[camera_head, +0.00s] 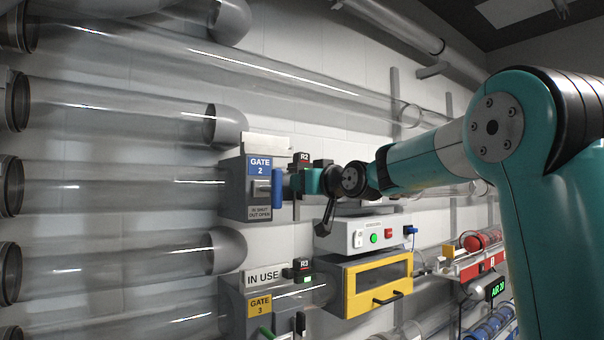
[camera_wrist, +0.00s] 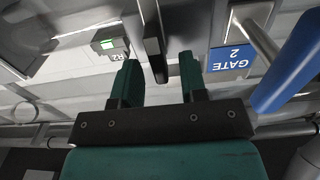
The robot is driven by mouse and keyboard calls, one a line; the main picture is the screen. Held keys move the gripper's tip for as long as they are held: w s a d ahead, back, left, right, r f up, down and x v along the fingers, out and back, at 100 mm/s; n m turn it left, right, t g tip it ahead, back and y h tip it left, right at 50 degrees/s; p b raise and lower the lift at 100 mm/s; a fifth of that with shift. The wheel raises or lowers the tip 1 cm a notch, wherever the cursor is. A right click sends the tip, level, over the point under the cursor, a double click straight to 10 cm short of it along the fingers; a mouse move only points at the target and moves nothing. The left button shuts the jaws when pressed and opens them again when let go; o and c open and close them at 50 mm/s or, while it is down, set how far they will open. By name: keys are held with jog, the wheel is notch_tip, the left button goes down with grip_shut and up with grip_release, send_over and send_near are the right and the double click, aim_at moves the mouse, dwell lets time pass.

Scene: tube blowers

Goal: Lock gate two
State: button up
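The gate two box (camera_head: 236,190) is grey, with a blue "GATE 2" label (camera_head: 260,166) and a plate reading "IN SHUT OUT OPEN". A blue handle (camera_head: 278,188) stands out at its right front; it also shows at the right of the wrist view (camera_wrist: 290,62). My gripper (camera_head: 300,183) is just right of the handle. In the wrist view my gripper (camera_wrist: 159,62) has its fingers apart, with a narrow black bar (camera_wrist: 152,42) between them. Gaps show on both sides of the bar, so the fingers do not look closed on it. Its far end is unclear.
Below are a white control box (camera_head: 362,236), a yellow-framed chamber (camera_head: 350,286) and the gate three box (camera_head: 260,305) with an "IN USE" sign (camera_head: 265,276). Clear tubes (camera_head: 110,190) run left.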

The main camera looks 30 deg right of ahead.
jog(key=shift+w, duration=0.75)
grip_shut()
jog(key=shift+d, duration=0.1)
